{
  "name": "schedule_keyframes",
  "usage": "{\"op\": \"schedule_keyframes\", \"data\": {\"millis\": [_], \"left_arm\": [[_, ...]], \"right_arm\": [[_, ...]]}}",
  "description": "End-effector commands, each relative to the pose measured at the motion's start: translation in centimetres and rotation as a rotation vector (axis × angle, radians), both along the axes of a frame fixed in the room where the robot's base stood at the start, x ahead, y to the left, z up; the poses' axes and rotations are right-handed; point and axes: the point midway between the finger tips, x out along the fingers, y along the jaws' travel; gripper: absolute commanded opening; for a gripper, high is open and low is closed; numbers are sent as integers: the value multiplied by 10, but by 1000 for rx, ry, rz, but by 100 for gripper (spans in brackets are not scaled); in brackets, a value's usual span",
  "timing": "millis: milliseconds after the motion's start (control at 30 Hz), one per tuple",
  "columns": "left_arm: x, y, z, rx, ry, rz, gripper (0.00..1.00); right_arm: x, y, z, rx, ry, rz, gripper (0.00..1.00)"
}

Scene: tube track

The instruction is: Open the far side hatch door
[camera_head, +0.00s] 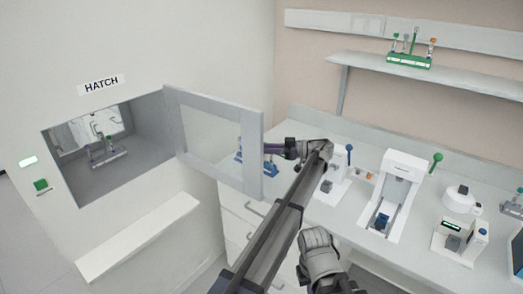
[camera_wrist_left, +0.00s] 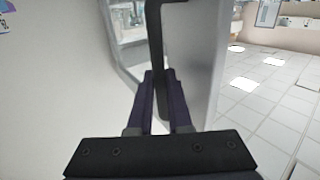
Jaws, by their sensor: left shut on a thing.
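The hatch (camera_head: 120,140) is a box opening in the white wall at left. Its grey-framed door (camera_head: 257,165) with a clear pane stands swung open to the right. My left gripper (camera_head: 270,148) is at the door's right side, with its tips partly hidden by the door frame. In the left wrist view, the purple fingers of my left gripper (camera_wrist_left: 159,100) are shut on a black upright handle (camera_wrist_left: 156,55). A pale door panel (camera_wrist_left: 203,60) is right beside the handle. My right gripper does not show.
A rack with tubes (camera_head: 106,155) stands inside the hatch. A white ledge (camera_head: 140,235) juts out below it. The counter (camera_head: 335,212) at right carries several devices, including a white one (camera_head: 402,180). In the left wrist view, open tiled floor (camera_wrist_left: 255,105) lies right of the door.

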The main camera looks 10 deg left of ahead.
Motion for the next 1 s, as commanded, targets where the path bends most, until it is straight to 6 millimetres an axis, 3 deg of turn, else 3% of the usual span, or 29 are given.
{"op": "schedule_keyframes", "data": {"millis": [200, 233, 467, 767, 1000], "left_arm": [[0, 3, 0, -1, 0, 1, 0], [0, 3, 0, -1, 0, 1, 21], [0, 2, 0, 0, 0, 0, 46], [0, 1, 1, 0, 0, 0, 47], [0, 1, 14, 0, 0, 0, 47]], "right_arm": [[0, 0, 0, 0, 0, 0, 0], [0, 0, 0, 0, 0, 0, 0], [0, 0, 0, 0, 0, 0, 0], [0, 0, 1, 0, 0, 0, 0], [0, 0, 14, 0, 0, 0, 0]]}}
